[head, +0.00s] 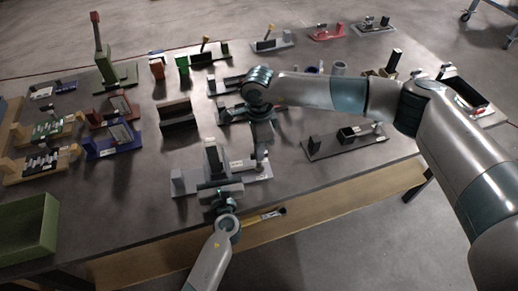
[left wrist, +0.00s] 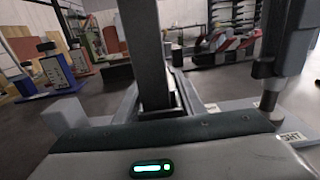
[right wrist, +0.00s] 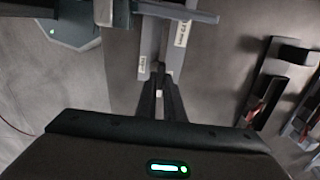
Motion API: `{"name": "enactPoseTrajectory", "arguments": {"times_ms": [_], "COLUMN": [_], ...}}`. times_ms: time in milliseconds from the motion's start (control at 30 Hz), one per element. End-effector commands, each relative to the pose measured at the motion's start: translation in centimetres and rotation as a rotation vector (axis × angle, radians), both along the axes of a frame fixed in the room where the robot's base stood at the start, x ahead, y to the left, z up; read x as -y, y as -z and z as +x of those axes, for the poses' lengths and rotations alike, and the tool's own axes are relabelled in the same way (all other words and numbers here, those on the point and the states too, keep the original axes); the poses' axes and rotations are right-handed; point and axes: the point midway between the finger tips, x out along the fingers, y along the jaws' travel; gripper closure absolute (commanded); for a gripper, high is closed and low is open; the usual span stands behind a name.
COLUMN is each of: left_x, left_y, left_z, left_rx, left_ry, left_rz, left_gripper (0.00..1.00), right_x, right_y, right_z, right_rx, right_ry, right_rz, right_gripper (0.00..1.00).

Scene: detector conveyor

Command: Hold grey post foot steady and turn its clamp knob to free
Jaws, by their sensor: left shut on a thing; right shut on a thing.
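The grey post foot has a long light-grey base plate (head: 182,187) near the front edge of the table, with an upright dark grey post (head: 212,155). My left gripper (head: 220,180) comes from the front and is shut on the foot; the post rises between its fingers in the left wrist view (left wrist: 148,55). My right gripper (head: 261,158) reaches down at the plate's right end, shut on the clamp knob, which is mostly hidden by the fingers. A small round stem (left wrist: 268,101) shows below it in the left wrist view. The right fingers (right wrist: 160,90) are close together in the right wrist view.
A dark block holder (head: 179,119) stands behind the foot. A plate with small blocks (head: 345,143) lies to the right. Blue and wooden racks (head: 112,143) and a green bin (head: 28,228) are at the left.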

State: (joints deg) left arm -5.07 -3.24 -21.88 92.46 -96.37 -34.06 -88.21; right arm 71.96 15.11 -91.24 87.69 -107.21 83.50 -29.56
Motion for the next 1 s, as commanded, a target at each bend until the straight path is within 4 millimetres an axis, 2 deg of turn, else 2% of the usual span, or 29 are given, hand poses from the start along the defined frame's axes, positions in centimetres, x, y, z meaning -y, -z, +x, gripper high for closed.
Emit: {"name": "enactPoseTrajectory", "arguments": {"times_ms": [167, 200, 267, 667, 867, 1000], "left_x": [-0.1, -0.1, -0.1, 0.0, 0.0, 0.0], "left_y": [0.1, 0.1, 0.1, 0.1, 0.1, 0.1], "left_z": [0.0, 0.0, 0.0, 0.0, 0.0, 0.0], "left_rx": [-0.001, -0.001, -0.001, -0.001, -0.001, -0.001], "left_ry": [0.000, 0.000, 0.000, 0.000, 0.000, 0.000], "left_rz": [0.001, 0.001, 0.001, 0.001, 0.001, 0.001], "left_gripper": [1.00, 1.00, 1.00, 1.00, 1.00, 1.00], "right_x": [0.0, 0.0, 0.0, 0.0, 0.0, 0.0], "right_y": [-0.1, -0.1, -0.1, -0.3, -2.0, -4.1], "right_z": [0.1, 0.1, 0.1, 0.1, 0.1, 0.1], "right_rx": [0.002, 0.002, 0.002, 0.001, 0.003, 0.004], "right_ry": [0.000, 0.001, 0.001, 0.001, 0.002, 0.002], "right_rz": [-0.001, -0.001, -0.001, 0.000, 0.001, 0.001], "right_gripper": [1.00, 0.85, 0.73, 0.73, 0.73, 0.73]}}
